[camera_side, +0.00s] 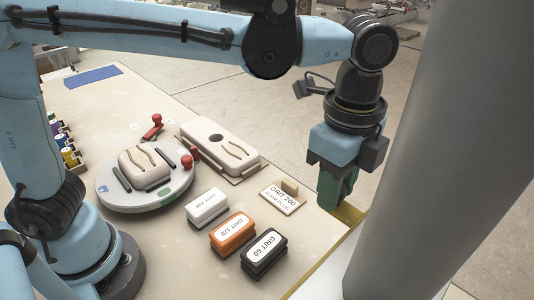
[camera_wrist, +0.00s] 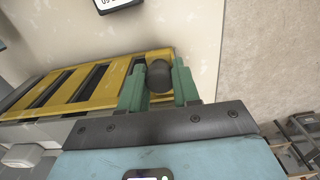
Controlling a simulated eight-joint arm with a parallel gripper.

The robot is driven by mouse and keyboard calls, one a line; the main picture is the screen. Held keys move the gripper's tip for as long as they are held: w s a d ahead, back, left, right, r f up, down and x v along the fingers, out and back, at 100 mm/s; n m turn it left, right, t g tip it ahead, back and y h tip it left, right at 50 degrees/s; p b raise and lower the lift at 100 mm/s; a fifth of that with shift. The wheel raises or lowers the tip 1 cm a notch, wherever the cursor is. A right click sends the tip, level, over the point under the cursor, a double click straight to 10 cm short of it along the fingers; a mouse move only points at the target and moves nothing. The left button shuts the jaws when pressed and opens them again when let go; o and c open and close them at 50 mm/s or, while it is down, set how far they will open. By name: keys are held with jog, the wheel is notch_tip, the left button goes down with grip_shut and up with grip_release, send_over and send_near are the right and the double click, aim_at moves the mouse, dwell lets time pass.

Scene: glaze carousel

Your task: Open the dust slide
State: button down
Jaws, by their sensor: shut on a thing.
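The dust slide (camera_wrist: 114,78) is a yellow plate with long dark slots between its bars, set at the table's edge. A dark round knob (camera_wrist: 159,76) stands at its right end in the wrist view. My gripper (camera_wrist: 159,82) has its green fingers on both sides of this knob and is shut on it. In the side view my gripper (camera_side: 337,190) points down at the table's right corner. Only a little of the yellow slide (camera_side: 349,213) shows there; my gripper and a grey column hide the rest. I cannot tell how far the slide is open.
A thick grey column (camera_side: 440,150) stands close to the right of my gripper. White, orange (camera_side: 232,233) and black (camera_side: 264,253) grit blocks and a GRIT 200 card (camera_side: 282,198) lie to its left. A round turntable (camera_side: 130,203) and a beige mould (camera_side: 220,147) are farther left.

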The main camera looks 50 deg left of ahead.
jog(key=shift+w, duration=0.1)
jog(key=c, duration=0.8)
grip_release()
notch_tip(320, 180, up, 12)
dwell(0.3)
jog(key=s+a+f+n+t, duration=0.1)
jog(key=a+f+n+t, duration=0.1)
jog(key=a+f+n, duration=0.3)
jog(key=s+a+f+n+t, duration=0.1)
jog(key=a+f+n, duration=0.4)
jog(key=a, duration=0.6)
jog(key=s+a+f+n+t, duration=0.1)
jog(key=a+f+n+t, duration=0.3)
jog(key=a+f+n, duration=0.2)
jog(key=a+n, duration=0.2)
jog(key=a, duration=0.1)
